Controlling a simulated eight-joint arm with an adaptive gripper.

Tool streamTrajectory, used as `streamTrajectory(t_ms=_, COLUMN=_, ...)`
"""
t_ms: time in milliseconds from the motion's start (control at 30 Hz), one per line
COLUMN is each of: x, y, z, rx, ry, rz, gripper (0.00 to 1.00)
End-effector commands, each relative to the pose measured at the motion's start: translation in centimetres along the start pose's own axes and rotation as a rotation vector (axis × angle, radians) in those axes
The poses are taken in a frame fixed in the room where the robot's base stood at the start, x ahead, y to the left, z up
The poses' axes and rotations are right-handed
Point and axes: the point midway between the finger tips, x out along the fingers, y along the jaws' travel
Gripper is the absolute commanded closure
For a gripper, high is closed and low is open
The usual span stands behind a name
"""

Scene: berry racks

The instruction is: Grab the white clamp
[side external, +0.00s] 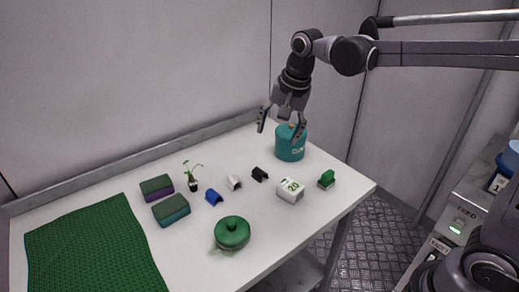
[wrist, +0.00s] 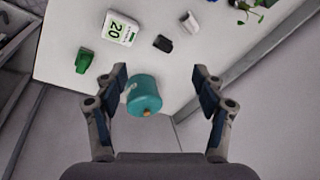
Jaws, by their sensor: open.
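The white clamp (side external: 234,182) lies on the table between a blue clamp and a black clamp. It also shows in the wrist view (wrist: 190,22) near the top, right of the black clamp. My gripper (side external: 281,124) is open and empty, pointing down above the far right part of the table, near the teal canister. In the wrist view, my gripper's two fingers (wrist: 162,78) are spread wide, with the teal canister showing between them. The white clamp is apart from the fingers, beyond them in that view.
The teal canister (side external: 290,143) stands near the far right edge. The black clamp (side external: 260,173), blue clamp (side external: 214,196), white box (side external: 290,190), green clamp (side external: 327,179), green pot (side external: 232,232), sponges (side external: 171,209) and a small plant (side external: 193,183) surround the white clamp. A green mat (side external: 90,250) lies left.

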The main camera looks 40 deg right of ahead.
Motion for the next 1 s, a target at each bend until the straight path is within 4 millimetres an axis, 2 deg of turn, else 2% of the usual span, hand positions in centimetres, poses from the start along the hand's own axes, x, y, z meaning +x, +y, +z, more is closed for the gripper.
streamTrajectory(t_ms=33, x=0.7, y=-1.4, z=-0.3, rx=0.055, ry=-0.013, rz=0.018, gripper=0.3)
streamTrajectory(t_ms=200, x=3.4, y=-4.8, z=-1.1, rx=0.259, ry=-0.044, rz=0.085, gripper=0.3)
streamTrajectory(t_ms=500, x=9.3, y=-9.4, z=-1.1, rx=0.601, ry=-0.058, rz=0.216, gripper=0.3)
streamTrajectory(t_ms=733, x=12.3, y=-10.8, z=-0.7, rx=0.754, ry=-0.047, rz=0.278, gripper=0.3)
streamTrajectory(t_ms=867, x=13.3, y=-10.8, z=-0.6, rx=0.779, ry=-0.044, rz=0.288, gripper=0.3)
streamTrajectory(t_ms=1000, x=15.1, y=-10.3, z=-0.3, rx=0.78, ry=-0.044, rz=0.288, gripper=0.3)
